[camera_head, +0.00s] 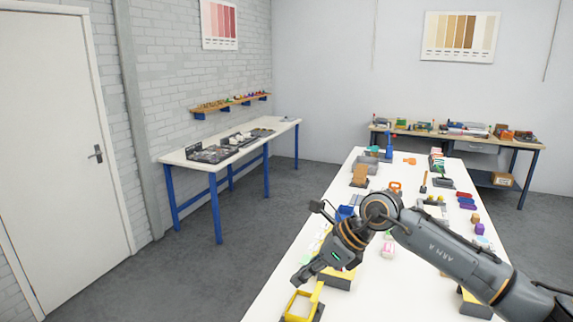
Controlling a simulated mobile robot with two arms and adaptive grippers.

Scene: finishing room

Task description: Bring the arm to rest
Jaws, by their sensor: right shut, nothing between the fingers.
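My right arm reaches in from the lower right over the long white table (263,308). My right gripper (299,279) is at the end of it, pointing down and to the left. It is shut with nothing held. It is above the table's left front part, close to a yellow frame-like item (300,305) in the picture; I cannot tell the exact gap. The arm hides part of the tabletop behind it. My left gripper is not in view.
Blocks, trays and tools crowd the white table, among them a grey bin (365,165) and an orange-handled item (395,187). A blue-legged bench (285,127) stands along the left wall, a wooden bench (515,143) at the back. The grey floor (245,220) between is clear.

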